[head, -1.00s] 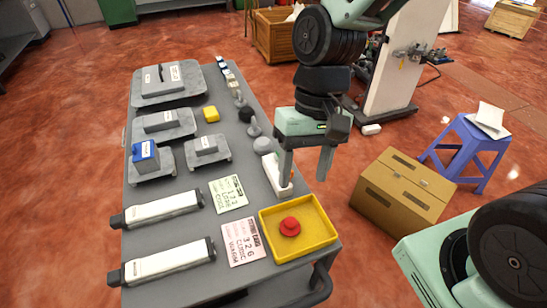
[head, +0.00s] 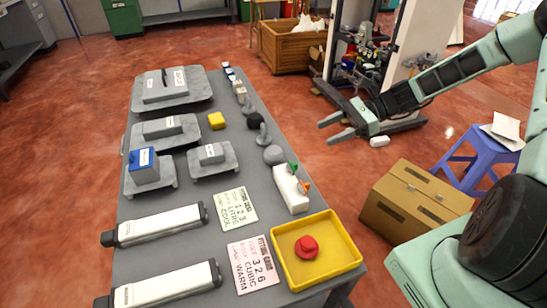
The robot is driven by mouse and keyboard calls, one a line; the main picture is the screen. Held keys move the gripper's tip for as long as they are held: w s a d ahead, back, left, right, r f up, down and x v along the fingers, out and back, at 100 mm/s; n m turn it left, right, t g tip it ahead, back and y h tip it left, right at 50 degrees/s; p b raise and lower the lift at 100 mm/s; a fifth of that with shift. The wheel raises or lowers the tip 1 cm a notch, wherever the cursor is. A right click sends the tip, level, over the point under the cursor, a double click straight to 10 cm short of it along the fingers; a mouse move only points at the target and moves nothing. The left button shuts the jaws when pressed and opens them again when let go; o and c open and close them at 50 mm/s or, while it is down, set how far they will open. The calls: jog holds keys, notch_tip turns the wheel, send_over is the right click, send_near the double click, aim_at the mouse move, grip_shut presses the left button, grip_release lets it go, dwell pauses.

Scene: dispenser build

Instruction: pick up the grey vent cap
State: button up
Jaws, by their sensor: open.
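A small grey rounded cap (head: 274,155), which looks like the vent cap, sits near the right edge of the grey table (head: 235,292). It lies just behind a white block. Two other small grey pieces stand farther back in the same row, one with a round top (head: 263,135) and one knob-like (head: 246,107). My gripper (head: 325,132) is open and empty, its fingers pointing left. In the picture it is right of the cap, past the table's right edge and apart from it.
The white block (head: 291,188) holds small green and orange pieces. A yellow tray (head: 343,272) with a red knob (head: 306,247) is at the front right. A cardboard box (head: 412,205) is on the floor at right.

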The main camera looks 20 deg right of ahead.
jog(key=p, duration=0.2)
send_near(273, 155)
jog(key=w+a+f, duration=0.1)
jog(key=f, duration=0.1)
jog(key=w+a+f, duration=0.1)
jog(key=a+f, duration=0.1)
jog(key=shift+w+a, duration=0.1)
jog(key=shift+a, duration=0.1)
jog(key=x, duration=0.1)
jog(key=p+x, duration=0.1)
jog(key=x, duration=0.2)
jog(key=shift+w+a+r+p, duration=0.15)
jog(key=shift+r+p, duration=0.1)
jog(key=shift+p, duration=0.15)
jog(key=shift+a+f, duration=0.35)
jog(key=shift+a, duration=0.2)
jog(key=c, duration=0.8)
